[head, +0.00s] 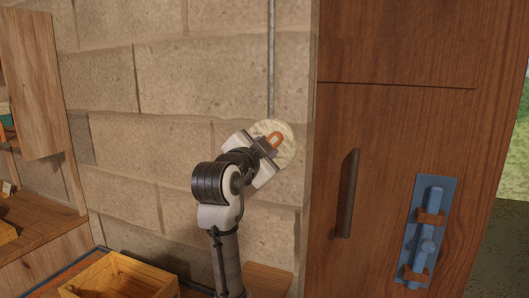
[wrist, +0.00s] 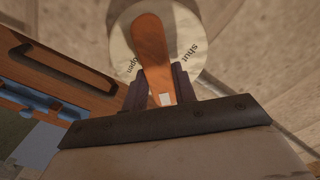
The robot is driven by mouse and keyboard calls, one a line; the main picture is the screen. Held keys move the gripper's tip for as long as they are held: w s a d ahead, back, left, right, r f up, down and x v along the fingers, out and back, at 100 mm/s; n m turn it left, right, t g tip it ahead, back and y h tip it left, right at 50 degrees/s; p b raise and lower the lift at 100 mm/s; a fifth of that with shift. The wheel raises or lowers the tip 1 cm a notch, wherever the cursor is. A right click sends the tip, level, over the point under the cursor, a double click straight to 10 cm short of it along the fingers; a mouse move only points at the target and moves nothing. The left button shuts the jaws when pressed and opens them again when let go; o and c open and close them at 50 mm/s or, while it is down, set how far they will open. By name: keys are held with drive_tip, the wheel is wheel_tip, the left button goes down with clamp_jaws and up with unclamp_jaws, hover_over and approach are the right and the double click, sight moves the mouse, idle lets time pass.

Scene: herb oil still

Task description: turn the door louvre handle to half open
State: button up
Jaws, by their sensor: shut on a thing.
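The louvre handle is an orange lever (head: 275,140) on a round cream dial (head: 288,152), fixed to the block wall just left of the door. In the wrist view the lever (wrist: 151,45) lies between the words "open" on its left and "shut" on its right, on the dial (wrist: 190,25). My gripper (head: 266,148) reaches up to the dial in the head view and covers part of it. In the wrist view my gripper's fingers (wrist: 159,92) are shut on the lever's lower end, one on each side.
A grey rod (head: 271,60) runs up the wall from the dial. The wooden door (head: 385,140) at right has a dark pull handle (head: 348,195) and a blue bolt (head: 427,240). A wooden crate (head: 90,287) and open shelving (head: 40,215) stand at lower left.

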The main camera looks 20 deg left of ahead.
idle(0.4)
drive_tip(key=o, duration=1)
drive_tip(key=s+b, duration=0.4)
drive_tip(key=s, duration=1)
drive_tip(key=shift+a, duration=0.2)
